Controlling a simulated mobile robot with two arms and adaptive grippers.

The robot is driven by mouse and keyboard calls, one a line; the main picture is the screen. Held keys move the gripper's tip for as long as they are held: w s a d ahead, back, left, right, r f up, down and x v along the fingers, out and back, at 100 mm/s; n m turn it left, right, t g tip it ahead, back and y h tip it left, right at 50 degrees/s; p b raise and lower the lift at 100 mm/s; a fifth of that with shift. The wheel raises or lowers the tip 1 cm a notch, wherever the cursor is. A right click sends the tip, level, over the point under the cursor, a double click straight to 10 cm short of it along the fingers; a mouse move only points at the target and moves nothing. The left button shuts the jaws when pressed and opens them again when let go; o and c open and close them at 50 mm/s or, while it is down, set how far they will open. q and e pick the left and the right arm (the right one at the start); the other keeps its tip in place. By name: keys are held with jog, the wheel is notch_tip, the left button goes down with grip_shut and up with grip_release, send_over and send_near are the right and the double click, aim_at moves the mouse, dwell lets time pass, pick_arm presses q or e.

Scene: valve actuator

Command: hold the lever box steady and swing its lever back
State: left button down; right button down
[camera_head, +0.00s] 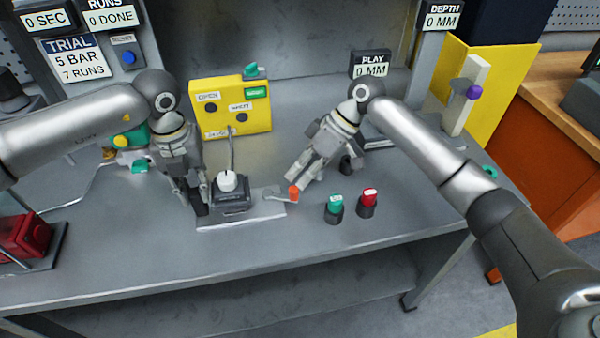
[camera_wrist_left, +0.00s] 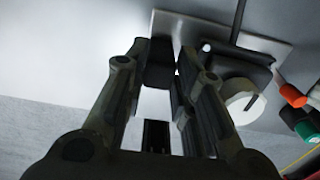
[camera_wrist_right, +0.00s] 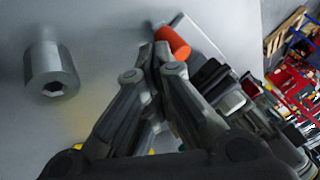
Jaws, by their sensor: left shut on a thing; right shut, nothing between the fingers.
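The lever box (camera_head: 232,197) is a dark box with a white round knob on top, standing on a pale plate (camera_head: 240,220). Its grey lever ends in an orange knob (camera_head: 294,193) to the right of the box. My left gripper (camera_head: 198,202) points down at the box's left side; in the left wrist view its fingers (camera_wrist_left: 160,60) are closed on a dark block (camera_wrist_left: 158,76) beside the white knob (camera_wrist_left: 241,98). My right gripper (camera_head: 298,174) is shut and empty, its tips close to the orange knob, also in the right wrist view (camera_wrist_right: 172,42). Whether they touch is unclear.
A green button (camera_head: 335,205) and a red button (camera_head: 369,199) stand just right of the lever. A yellow panel (camera_head: 232,107) stands behind the box, with a thin cable running down to it. The bench front is clear.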

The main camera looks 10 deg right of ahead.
aim_at(293, 194)
jog(key=shift+s, duration=0.15)
jog(key=shift+s+a+f+m+t, duration=0.1)
jog(key=shift+s+m+t, duration=0.6)
jog(key=shift+m, duration=0.3)
jog(key=s+m+t, duration=0.1)
jog(key=s+a+m+t, duration=0.1)
jog(key=m, duration=0.1)
jog(key=s+a+m+t+h, duration=0.1)
jog(key=m, duration=0.1)
jog(key=s+a+m+t+h, duration=0.1)
jog(key=m, duration=0.1)
jog(key=shift+s+m+t, duration=0.15)
jog(key=shift+m+t, duration=0.15)
jog(key=shift+m, duration=0.1)
jog(key=shift+s+a, duration=0.2)
jog(key=shift+a, duration=0.2)
